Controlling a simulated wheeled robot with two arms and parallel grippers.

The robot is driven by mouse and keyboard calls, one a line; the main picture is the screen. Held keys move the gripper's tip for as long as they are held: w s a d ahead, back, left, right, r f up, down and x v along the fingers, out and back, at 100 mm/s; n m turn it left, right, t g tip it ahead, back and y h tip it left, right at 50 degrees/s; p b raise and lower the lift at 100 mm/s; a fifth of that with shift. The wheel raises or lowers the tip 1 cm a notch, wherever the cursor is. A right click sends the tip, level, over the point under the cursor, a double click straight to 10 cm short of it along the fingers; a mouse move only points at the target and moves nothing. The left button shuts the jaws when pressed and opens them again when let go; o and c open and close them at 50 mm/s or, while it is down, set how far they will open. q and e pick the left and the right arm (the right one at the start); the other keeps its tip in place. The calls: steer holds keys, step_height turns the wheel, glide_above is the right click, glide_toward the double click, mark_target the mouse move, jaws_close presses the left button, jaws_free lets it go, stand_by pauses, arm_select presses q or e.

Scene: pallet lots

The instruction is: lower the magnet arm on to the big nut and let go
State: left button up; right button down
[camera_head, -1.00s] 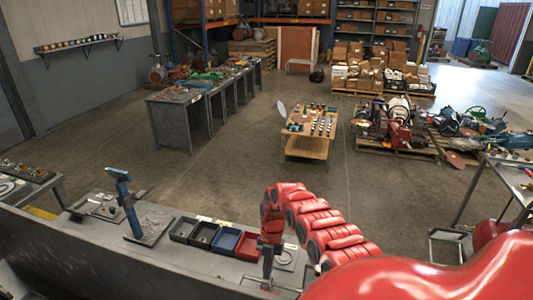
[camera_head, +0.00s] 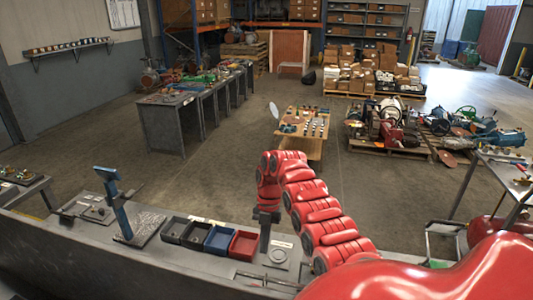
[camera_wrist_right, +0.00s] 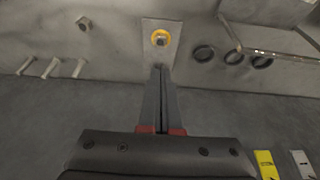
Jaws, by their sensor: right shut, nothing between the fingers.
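A blue upright arm with an angled head (camera_head: 118,205) stands on a grey plate at the left of the bench; it may be the magnet arm. My right gripper (camera_head: 264,246) points down over the bench, between the red tray and a pale plate with a ring. In the right wrist view its two fingers (camera_wrist_right: 160,70) are shut together, with nothing between them. Their tips appear just below a pale plate (camera_wrist_right: 160,60) bearing a yellow-ringed round piece (camera_wrist_right: 160,38). I cannot tell which piece is the big nut. My left gripper is out of view.
Black trays (camera_head: 184,232), a blue tray (camera_head: 219,240) and a red tray (camera_head: 245,245) stand in a row on the bench. The right wrist view shows several dark rings (camera_wrist_right: 233,56), pale pegs (camera_wrist_right: 50,67) and a metal frame (camera_wrist_right: 275,50). Open floor lies beyond.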

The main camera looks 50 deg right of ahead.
steer(key=b+v, duration=0.1)
steer(key=v, duration=0.7)
steer(key=shift+r+b, duration=0.25)
steer(key=shift+b, duration=0.05)
steer(key=shift+w, duration=0.1)
stand_by(0.3)
